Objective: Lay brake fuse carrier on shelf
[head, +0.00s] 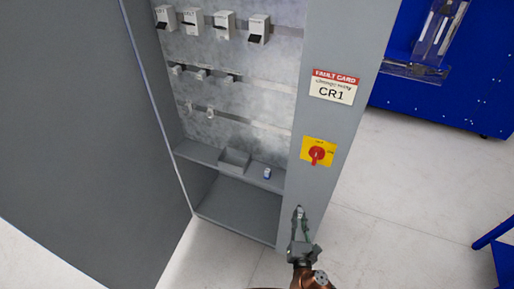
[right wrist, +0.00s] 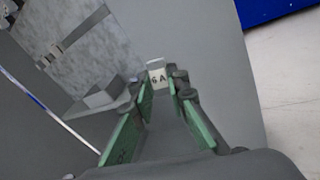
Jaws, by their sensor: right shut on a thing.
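My right gripper (head: 300,215) is in front of the cabinet's right front post, low in the head view. In the right wrist view its green-padded fingers (right wrist: 160,88) are shut on a small white fuse carrier (right wrist: 157,76) marked "6A". The carrier is at the fingertips and is hard to make out in the head view. The grey shelf (head: 196,152) runs across the lower part of the open cabinet, up and left of the gripper. It also shows in the right wrist view (right wrist: 78,114). My left gripper is in neither view.
On the shelf are a grey bin (head: 234,160) and a small blue-and-white item (head: 267,173). Several white blocks (head: 224,24) sit on rails above. The cabinet door (head: 80,130) stands open at left. A red switch (head: 317,154) on a yellow plate is on the post.

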